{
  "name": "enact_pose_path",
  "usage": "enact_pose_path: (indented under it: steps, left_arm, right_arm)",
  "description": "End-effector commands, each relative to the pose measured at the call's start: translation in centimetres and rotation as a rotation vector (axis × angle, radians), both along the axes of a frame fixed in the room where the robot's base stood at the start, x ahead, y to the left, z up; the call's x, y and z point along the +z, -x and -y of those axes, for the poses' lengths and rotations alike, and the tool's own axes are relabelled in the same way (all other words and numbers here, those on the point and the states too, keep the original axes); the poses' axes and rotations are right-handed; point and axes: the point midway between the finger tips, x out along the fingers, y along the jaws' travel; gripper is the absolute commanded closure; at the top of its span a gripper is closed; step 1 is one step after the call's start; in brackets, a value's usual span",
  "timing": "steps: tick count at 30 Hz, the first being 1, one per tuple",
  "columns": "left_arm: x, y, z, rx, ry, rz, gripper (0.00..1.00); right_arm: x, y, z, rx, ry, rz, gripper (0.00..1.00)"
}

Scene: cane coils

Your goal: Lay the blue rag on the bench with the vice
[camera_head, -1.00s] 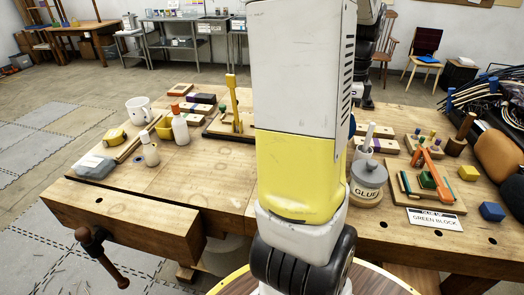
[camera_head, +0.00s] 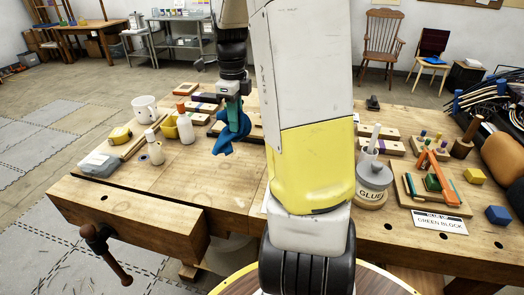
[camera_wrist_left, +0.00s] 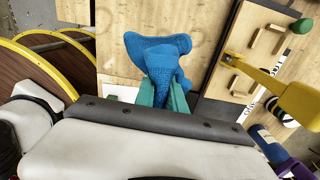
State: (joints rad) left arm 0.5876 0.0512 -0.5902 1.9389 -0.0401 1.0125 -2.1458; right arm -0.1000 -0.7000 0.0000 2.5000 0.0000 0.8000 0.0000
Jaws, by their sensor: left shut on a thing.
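The blue rag (camera_head: 230,133) hangs bunched from my left gripper (camera_head: 233,103), over the middle of the wooden bench (camera_head: 205,188). In the left wrist view the rag (camera_wrist_left: 160,52) is pinched between the teal fingers of the left gripper (camera_wrist_left: 162,92), with its loose end spread beyond them. I cannot tell whether its lower end touches the bench. The vice (camera_head: 130,212), with its wooden jaw and handle, is at the bench's front left. My right gripper is not in view.
A glue pot (camera_head: 373,182) and an orange clamp (camera_head: 436,178) are on the right. The bench's front left middle is clear.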

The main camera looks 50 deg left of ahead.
Motion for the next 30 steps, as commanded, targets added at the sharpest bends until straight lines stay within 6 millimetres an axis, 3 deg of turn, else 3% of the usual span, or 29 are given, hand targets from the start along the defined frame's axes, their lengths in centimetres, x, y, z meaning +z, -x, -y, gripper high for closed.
enact_pose_path:
  steps: [3, 9, 25, 30]
  left_arm:
    - [-0.5, 1.6, -2.1, 0.005, 0.0, -0.002, 1.0]
    - [-0.8, 2.8, -3.8, 0.0, 0.001, -0.001, 1.0]
    - [-0.8, 2.8, -4.1, -0.01, 0.0, 0.0, 1.0]
    - [-1.0, 2.5, -5.3, -0.094, 0.0, -0.002, 1.0]
  right_arm:
    - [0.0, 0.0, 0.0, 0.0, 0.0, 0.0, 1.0]
    - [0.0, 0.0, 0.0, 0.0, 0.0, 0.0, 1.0]
    - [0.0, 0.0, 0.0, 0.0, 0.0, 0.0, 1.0]
    - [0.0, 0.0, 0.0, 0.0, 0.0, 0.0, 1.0]
